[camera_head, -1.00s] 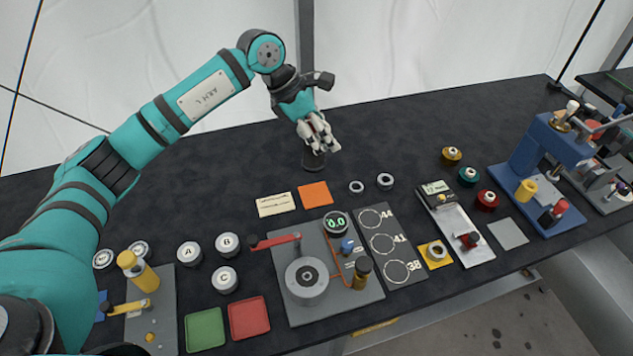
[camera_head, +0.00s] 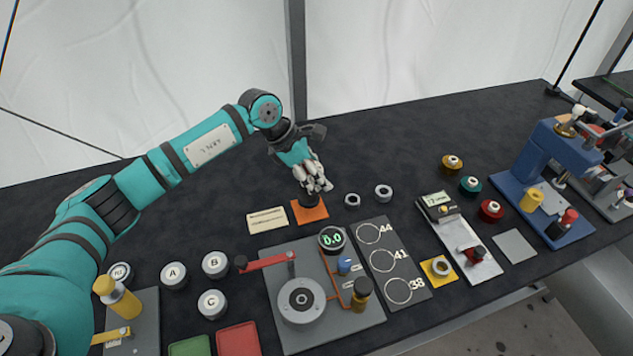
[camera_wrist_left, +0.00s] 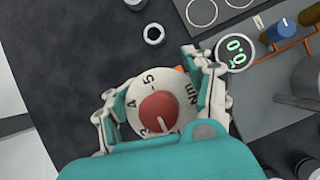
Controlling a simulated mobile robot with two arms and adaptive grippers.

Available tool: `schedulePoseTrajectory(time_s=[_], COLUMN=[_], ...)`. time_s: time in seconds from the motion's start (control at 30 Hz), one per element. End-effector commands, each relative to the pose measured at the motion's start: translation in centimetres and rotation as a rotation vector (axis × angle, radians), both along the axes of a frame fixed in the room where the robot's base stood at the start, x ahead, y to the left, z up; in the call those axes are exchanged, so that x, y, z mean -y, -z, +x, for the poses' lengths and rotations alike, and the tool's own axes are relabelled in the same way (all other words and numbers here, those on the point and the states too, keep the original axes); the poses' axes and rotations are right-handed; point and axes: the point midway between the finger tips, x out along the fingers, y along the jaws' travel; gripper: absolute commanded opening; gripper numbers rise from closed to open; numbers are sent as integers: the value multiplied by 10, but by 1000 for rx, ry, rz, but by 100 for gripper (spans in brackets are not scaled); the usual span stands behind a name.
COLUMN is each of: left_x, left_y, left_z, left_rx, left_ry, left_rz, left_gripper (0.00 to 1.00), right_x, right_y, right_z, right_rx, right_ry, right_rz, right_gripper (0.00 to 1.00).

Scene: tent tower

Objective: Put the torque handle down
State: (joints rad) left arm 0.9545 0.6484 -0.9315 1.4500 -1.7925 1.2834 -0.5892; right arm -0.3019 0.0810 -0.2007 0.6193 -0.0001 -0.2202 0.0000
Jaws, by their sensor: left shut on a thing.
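My left gripper (camera_head: 313,180) is shut on the torque handle (camera_head: 309,200), whose dark lower end shows beneath the fingers over the orange pad (camera_head: 323,214). In the left wrist view, the handle's top is a white dial (camera_wrist_left: 160,84) marked in Nm with a red centre (camera_wrist_left: 158,111), between the two fingers. The handle looks about upright. A little of the orange pad shows beside the dial. I cannot tell whether the handle's lower end touches the pad. My right gripper is not in view.
A cream label card (camera_head: 267,220) lies left of the pad. Two metal rings (camera_head: 383,192) lie to its right. In front stands a grey plate (camera_head: 272,292) with a red lever (camera_head: 266,262) and a green-lit gauge (camera_head: 331,240). The bench behind the pad is clear.

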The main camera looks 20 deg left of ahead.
Motion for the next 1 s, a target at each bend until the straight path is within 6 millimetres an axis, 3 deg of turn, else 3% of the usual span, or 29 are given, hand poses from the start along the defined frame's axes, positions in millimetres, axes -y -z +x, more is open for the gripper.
schedulePoseTrajectory(time_s=[0.23,0.57,0.6,0.87,1.0], left_x=[0,0,0,0,0], left_y=[30,35,36,35,35], left_z=[0,0,0,0,-1], left_rx=[-1,2,0,-2,-2], left_ry=[0,0,0,1,1], left_rz=[-1,0,1,2,2], left_gripper=[0,0,55,89,91], right_x=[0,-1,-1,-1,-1], right_y=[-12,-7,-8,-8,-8], right_z=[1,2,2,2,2], right_rx=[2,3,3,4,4], right_ry=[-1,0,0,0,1], right_rz=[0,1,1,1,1], right_gripper=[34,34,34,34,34])
